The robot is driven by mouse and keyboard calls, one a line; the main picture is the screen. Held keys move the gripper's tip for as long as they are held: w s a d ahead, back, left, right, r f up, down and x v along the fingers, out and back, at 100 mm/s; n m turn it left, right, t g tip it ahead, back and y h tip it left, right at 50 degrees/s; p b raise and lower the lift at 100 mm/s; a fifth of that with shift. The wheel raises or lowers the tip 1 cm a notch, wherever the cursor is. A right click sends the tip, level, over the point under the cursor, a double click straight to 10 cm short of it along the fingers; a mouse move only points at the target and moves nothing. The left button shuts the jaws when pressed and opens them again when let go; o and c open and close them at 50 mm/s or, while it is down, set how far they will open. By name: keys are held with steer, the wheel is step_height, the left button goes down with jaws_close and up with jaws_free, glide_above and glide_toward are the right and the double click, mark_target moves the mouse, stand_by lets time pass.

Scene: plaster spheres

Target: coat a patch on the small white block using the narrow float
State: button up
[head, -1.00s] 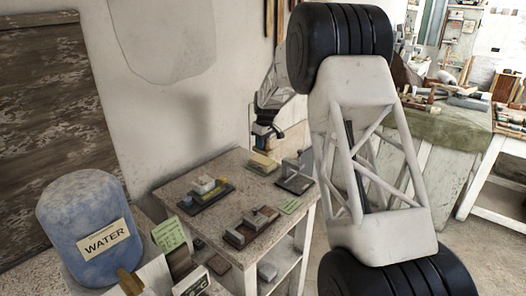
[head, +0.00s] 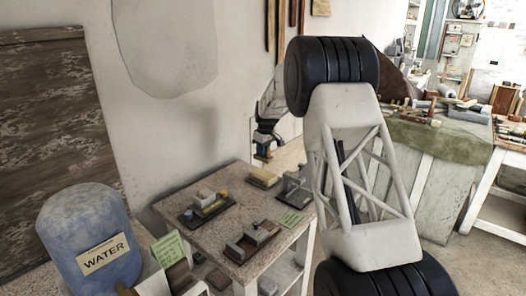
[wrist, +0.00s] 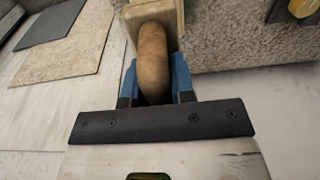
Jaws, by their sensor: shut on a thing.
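My gripper (head: 263,146) is beyond the back edge of the speckled table, near the wall, with blue fingers. In the wrist view my gripper (wrist: 157,85) is shut on a rounded brown handle, seemingly that of the narrow float (wrist: 152,58). A pale wooden piece shows at the handle's far end; the float's working face is hidden. A small whitish block (head: 206,196) sits on a dark tray at the table's left, beside a yellow piece; I take it for the small white block. My gripper is apart from it, behind and to its right. Any coating is too small to tell.
The speckled table (head: 236,212) also carries a yellowish block (head: 264,178), a grey tool (head: 298,183) and a brown tray (head: 252,241) with blocks. A blue water drum (head: 88,240) stands at left.

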mark_target(263, 161)
steer(key=shift+f, duration=0.1)
steer(key=shift+f, duration=2.8)
steer(key=shift+f, duration=0.7)
stand_by(0.9)
steer(key=shift+r, duration=0.1)
steer(key=shift+r, duration=3.55)
steer(key=shift+s+d+r, duration=0.1)
steer(key=shift+s+d+r+m, duration=0.25)
steer(key=shift+s+d+m, duration=0.05)
steer(key=shift+s, duration=0.15)
steer(key=s+d+r+m, duration=0.3)
steer(key=s+d+m, duration=0.1)
steer(key=s, duration=0.4)
steer(key=s+d+r+m+h, duration=0.1)
steer(key=s+d+r+m, duration=0.2)
steer(key=s, duration=0.4)
steer(key=shift+s+d+r+m, duration=0.4)
steer(key=shift+d+m, duration=0.3)
steer(key=shift+d, duration=0.1)
